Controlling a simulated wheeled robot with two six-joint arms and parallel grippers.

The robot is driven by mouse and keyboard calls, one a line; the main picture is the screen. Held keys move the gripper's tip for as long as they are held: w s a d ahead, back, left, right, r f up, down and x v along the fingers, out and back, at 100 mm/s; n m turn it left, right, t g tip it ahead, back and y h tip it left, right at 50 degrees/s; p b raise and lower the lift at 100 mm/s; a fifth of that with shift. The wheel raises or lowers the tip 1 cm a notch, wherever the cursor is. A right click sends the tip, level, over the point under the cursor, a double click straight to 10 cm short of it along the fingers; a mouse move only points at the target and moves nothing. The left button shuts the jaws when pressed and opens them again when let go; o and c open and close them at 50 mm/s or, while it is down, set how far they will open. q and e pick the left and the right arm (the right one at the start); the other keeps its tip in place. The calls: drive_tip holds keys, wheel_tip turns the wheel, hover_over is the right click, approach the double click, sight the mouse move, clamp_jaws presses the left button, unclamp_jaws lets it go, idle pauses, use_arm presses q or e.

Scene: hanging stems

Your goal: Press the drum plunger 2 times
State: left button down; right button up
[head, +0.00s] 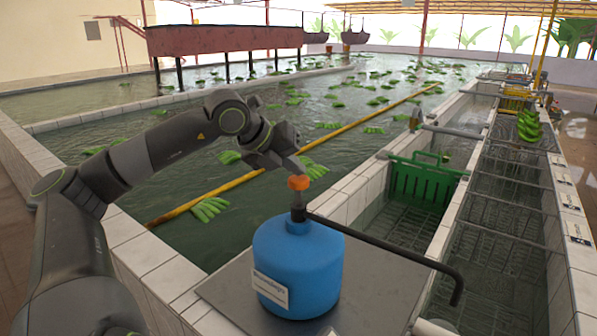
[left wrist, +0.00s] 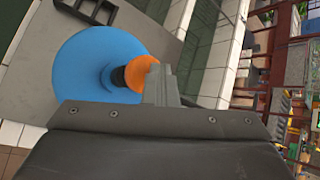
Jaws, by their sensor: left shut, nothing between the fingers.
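A blue drum (head: 297,268) with a white label stands upright on a grey metal plate. Its orange plunger knob (head: 298,183) sits on top of a dark stem, and a black spout pipe (head: 395,255) runs off to the right. My left gripper (head: 298,168) is shut and empty, with its fingertips just above the orange knob. In the left wrist view the shut fingers (left wrist: 160,85) overlap the edge of the orange knob (left wrist: 138,73), with the blue drum (left wrist: 82,70) beyond. I cannot tell whether they touch it. My right gripper is not in view.
The grey plate (head: 225,290) rests on the white tiled pool wall (head: 150,262). Water with floating green banana bunches (head: 210,208) lies behind the drum. A green crate (head: 418,182) stands in the channel at right, and a yellow pole (head: 205,198) crosses the water.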

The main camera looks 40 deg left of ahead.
sight(295, 179)
use_arm(q)
drive_tip(key=shift+r, duration=0.1)
drive_tip(key=shift+w+a+r+p, duration=0.1)
drive_tip(key=shift+r+p, duration=0.3)
drive_tip(key=shift+r, duration=0.15)
wheel_tip(295, 179, up, 5)
drive_tip(key=p, duration=0.3)
drive_tip(key=shift+p, duration=0.3)
drive_tip(key=shift+f, duration=0.1)
idle(0.6)
idle(1.4)
